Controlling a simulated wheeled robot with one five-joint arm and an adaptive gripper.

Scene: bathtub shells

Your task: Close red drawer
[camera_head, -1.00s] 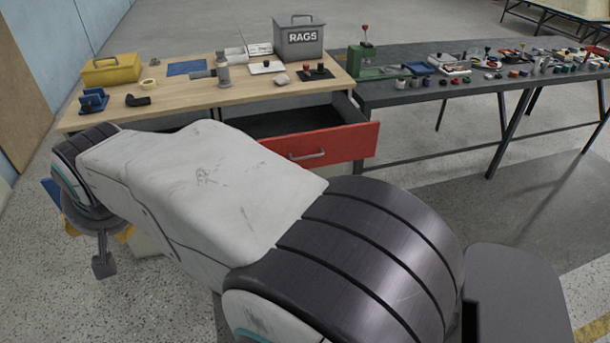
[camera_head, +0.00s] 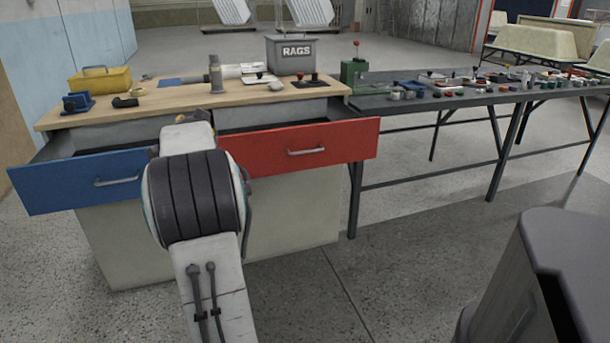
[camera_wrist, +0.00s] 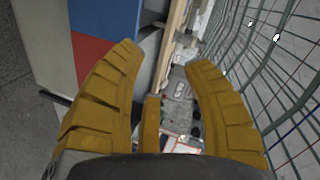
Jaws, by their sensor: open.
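The red drawer (camera_head: 345,135) is pulled out from the workbench in the head view, with a grey bar handle on its front. In the wrist view a red panel (camera_wrist: 90,54) shows beyond the left finger. In the head view my arm stands in front of the bench between the red and blue drawers and hides the red front's left end; the gripper is mostly hidden there. I cannot tell whether it touches anything.
The blue drawer (camera_head: 55,187) is also pulled out, left of my arm. The bench top (camera_head: 165,101) holds a yellow toolbox (camera_head: 104,78), a grey RAGS box (camera_head: 294,54) and small tools. A dark table (camera_head: 400,103) with many small items stands to the right.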

